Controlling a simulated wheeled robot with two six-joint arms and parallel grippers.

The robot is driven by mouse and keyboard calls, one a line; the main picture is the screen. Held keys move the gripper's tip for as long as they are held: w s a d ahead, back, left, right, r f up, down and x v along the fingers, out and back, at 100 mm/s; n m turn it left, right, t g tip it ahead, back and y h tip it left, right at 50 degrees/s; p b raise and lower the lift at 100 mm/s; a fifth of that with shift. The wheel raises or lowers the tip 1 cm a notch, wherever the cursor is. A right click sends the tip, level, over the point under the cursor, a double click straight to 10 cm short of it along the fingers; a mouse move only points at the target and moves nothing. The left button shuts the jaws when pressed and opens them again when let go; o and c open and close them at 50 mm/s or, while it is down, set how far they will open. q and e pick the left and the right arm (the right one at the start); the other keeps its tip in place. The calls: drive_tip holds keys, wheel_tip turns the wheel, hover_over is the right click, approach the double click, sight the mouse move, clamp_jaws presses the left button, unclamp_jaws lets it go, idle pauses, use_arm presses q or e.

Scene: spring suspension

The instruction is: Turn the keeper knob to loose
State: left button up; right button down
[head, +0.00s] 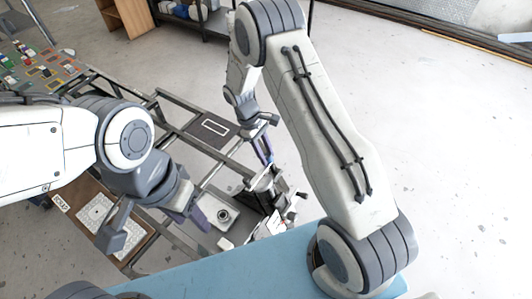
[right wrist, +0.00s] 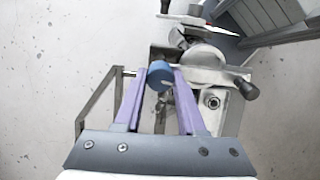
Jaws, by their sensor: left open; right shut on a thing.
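The knob is a round blue piece (right wrist: 160,75) with a small pale mark, at the middle of the right wrist view. I take it for the keeper knob. My right gripper (right wrist: 161,82) has its purple fingers shut on it, one on each side. In the head view my right gripper (head: 266,158) is over the metal fixture (head: 262,182) at the frame's right end, and the knob is hidden or too small to make out. My left gripper (head: 158,228) is open and empty, with its fingers wide apart above the frame. I cannot read the knob's setting.
A dark metal frame (head: 196,134) with crossbars fills the middle. A pale plate with a round fitting (head: 223,215) is beside the fixture. A brown tray with a white textured sheet (head: 103,213) lies at left. A black-tipped lever (right wrist: 248,90) stands right of the knob. Open floor lies to the right.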

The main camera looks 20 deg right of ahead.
drive_tip(key=shift+n, duration=0.3)
drive_tip(key=n, duration=0.4)
drive_tip(key=shift+r+n+p, duration=0.1)
drive_tip(key=shift+n+p, duration=0.2)
drive_tip(key=n, duration=0.4)
drive_tip(key=shift+n+p, duration=0.3)
drive_tip(key=n+p, duration=0.1)
drive_tip(key=n, duration=0.4)
drive_tip(key=shift+n+p, duration=0.3)
drive_tip(key=shift+n, duration=2.2)
drive_tip(key=c, duration=0.5)
unclamp_jaws()
